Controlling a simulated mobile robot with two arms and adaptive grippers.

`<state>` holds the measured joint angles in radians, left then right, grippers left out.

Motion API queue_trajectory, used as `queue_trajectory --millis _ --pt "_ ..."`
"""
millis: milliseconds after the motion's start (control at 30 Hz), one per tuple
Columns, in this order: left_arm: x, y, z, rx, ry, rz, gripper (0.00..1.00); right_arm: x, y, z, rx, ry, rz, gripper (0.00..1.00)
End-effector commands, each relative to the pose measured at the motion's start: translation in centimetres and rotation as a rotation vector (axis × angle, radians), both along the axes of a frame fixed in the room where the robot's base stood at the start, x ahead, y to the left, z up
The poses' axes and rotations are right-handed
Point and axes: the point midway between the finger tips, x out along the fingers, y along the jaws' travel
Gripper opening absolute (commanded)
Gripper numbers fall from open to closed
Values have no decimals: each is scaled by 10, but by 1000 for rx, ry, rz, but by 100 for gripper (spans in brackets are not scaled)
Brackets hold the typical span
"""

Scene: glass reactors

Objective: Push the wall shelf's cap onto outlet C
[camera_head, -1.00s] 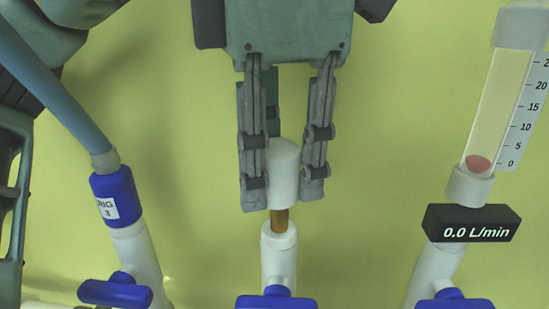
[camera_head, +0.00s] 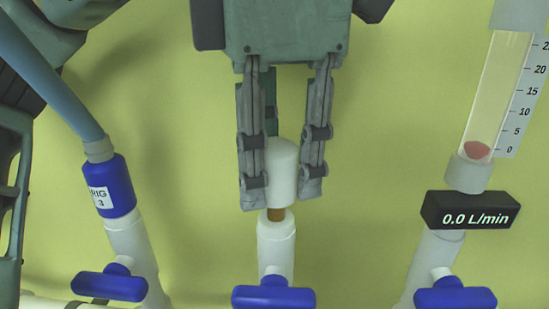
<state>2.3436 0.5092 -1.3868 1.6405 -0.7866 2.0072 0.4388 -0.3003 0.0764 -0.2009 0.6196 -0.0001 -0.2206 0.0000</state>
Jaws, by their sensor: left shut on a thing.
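My left gripper (camera_head: 283,185) reaches down from the top middle and is shut on a white cap (camera_head: 283,172). The cap is upright, directly above the middle outlet (camera_head: 276,240), a white pipe with a blue valve handle (camera_head: 273,297). A short brown stem (camera_head: 276,214) shows between the cap's lower edge and the pipe's top, so a small gap is left there. No letter is readable on this outlet. My right gripper is not clearly seen.
At left, a blue hose connector labelled RIG 3 (camera_head: 110,187) sits on another outlet with a blue valve (camera_head: 109,284). At right, a flow meter (camera_head: 496,95) with a 0.0 L/min display (camera_head: 470,212) stands on a third outlet. The yellow-green wall (camera_head: 380,130) lies behind.

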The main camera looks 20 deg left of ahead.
Motion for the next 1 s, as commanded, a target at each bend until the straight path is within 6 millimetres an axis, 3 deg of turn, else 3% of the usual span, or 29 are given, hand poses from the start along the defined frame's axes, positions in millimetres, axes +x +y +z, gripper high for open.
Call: queue_trajectory --millis 500,1000 --pt "0 0 -14 0 0 0 0 0 0 -11 0 0 1 36" --pt "0 0 -16 0 0 0 0 0 -5 -12 -5 -1 1 36"
